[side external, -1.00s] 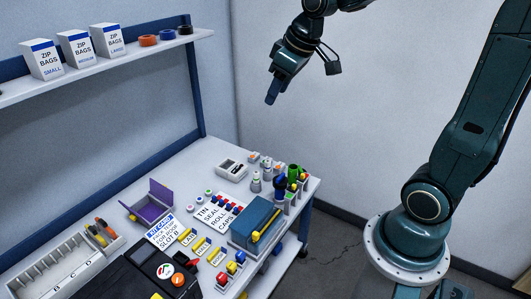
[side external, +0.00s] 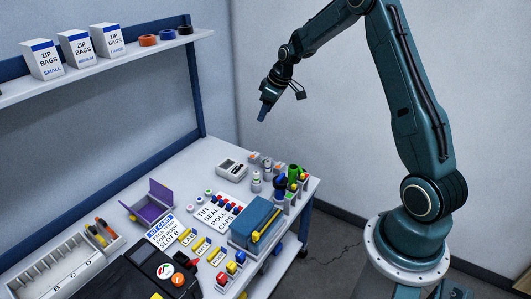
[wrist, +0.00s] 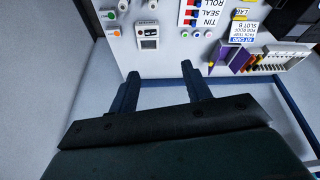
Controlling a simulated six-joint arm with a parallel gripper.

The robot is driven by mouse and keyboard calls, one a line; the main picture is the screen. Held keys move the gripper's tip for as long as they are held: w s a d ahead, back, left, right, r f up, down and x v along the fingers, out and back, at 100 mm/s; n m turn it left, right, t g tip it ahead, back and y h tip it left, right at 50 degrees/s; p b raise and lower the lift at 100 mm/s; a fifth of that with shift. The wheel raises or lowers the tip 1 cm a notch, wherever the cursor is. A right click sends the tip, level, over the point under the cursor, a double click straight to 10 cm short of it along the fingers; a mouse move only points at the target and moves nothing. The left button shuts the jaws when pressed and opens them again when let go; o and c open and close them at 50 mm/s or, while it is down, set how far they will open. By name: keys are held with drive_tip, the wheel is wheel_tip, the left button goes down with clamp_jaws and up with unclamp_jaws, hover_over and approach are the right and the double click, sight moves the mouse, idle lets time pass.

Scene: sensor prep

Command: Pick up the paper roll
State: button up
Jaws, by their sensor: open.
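My gripper (side external: 262,115) hangs in the air above the back right of the bench, well clear of it. In the wrist view, my gripper (wrist: 159,70) shows two fingers apart with nothing between them. I cannot tell for sure which thing is the paper roll. Small whitish cylinders (side external: 256,183) stand near the bench's right end, beside a white and grey device (side external: 231,169). The device also shows in the wrist view (wrist: 148,36), beyond the fingertips.
A blue box (side external: 254,223) and a green cylinder (side external: 293,172) stand at the right edge. A purple open bin (side external: 152,202), a divided white tray (side external: 62,266) and a black case (side external: 125,280) crowd the left and front. A shelf (side external: 110,63) holds zip-bag boxes.

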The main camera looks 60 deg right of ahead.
approach(268, 161)
drive_tip(key=r, duration=0.2)
drive_tip(key=s+r, duration=0.1)
drive_tip(key=shift+s+d+y, duration=0.1)
drive_tip(key=shift+d+y, duration=0.2)
drive_tip(key=shift+d, duration=0.05)
drive_tip(key=shift+f, duration=0.1)
drive_tip(key=shift+x, duration=4.25)
drive_tip(key=shift+x, duration=2.6)
drive_tip(key=shift+d, duration=0.1)
drive_tip(key=shift+c, duration=0.2)
drive_tip(key=c, duration=1)
